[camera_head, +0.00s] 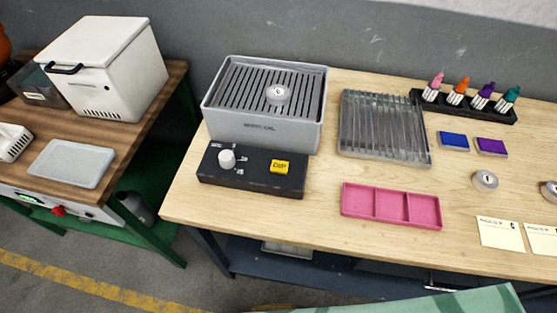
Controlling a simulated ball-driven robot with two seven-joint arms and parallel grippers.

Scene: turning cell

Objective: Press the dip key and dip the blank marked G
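The box stands in front of a grey oil bath (262,134) with a dark slotted top. A round metal blank (277,94) lies on the slotted top; its mark is too small to read. Two similar round blanks lie at the right of the table, one (485,180) behind the paper cards and one (549,191) at the picture's edge. Their marks are unreadable too. Neither gripper is in view.
A grey ribbed rack (384,151) and a pink three-part tray (390,219) stand mid-table. Blue (453,139) and purple (492,146) pads lie before a black holder (462,112) with several coloured bottles. Paper cards (500,234) lie front right. A separate left bench carries a white box (104,62).

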